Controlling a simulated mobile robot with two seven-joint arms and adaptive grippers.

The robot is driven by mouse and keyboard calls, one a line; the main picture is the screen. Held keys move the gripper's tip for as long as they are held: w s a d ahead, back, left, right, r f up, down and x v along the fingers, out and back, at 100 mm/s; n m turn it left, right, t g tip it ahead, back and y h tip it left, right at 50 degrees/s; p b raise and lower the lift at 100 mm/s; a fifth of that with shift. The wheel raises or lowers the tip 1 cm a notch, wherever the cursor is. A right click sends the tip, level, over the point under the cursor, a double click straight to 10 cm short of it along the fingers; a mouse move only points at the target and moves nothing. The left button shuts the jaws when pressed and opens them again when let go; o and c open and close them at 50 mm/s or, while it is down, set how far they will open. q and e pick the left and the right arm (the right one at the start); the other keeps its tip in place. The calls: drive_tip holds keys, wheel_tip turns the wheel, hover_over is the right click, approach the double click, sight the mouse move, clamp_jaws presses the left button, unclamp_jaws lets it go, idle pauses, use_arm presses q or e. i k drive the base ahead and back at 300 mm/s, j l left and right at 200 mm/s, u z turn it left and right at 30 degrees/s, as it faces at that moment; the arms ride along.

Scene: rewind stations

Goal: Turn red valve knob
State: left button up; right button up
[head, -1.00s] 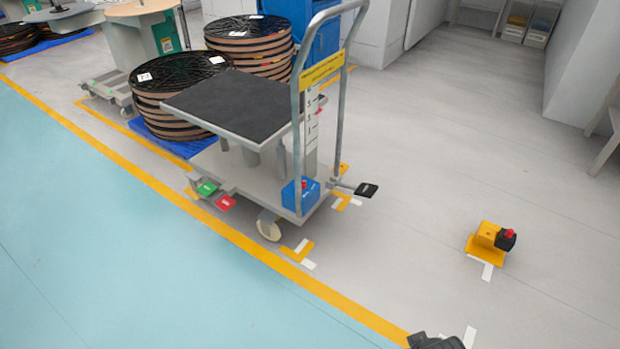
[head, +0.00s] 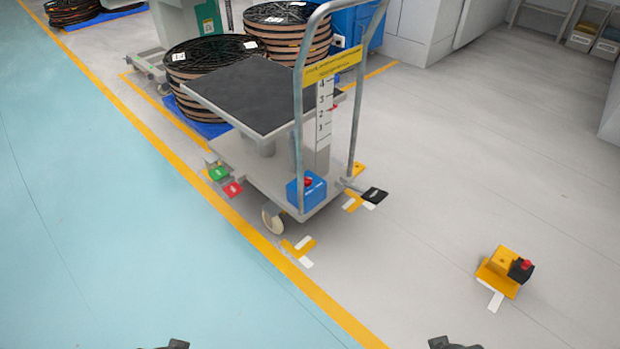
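A small red knob (head: 308,182) sits on a blue box (head: 303,195) at the handle end of a grey lift cart (head: 226,158). Another red knob or button (head: 526,264) sits on the black part of a yellow floor unit (head: 498,270) at the right. The picture does not settle which one is the valve knob. Only dark tips of my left gripper (head: 165,346) and my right gripper (head: 455,343) show at the bottom edge, well apart from both knobs. Their fingers are mostly cut off, so their opening cannot be seen.
The cart has a tall handle (head: 298,130), a black top (head: 258,92), green (head: 218,174) and red (head: 233,189) pedals, and a black pedal (head: 374,195). Striped reels (head: 200,90) stand behind it. The floor in front and to the right is largely clear.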

sight(308, 181)
drive_tip(key=i+l+u, duration=0.3)
drive_tip(key=i+l, duration=0.2)
drive_tip(key=l, duration=0.25)
drive_tip(key=i+l+u, duration=0.15)
drive_tip(key=l, duration=0.25)
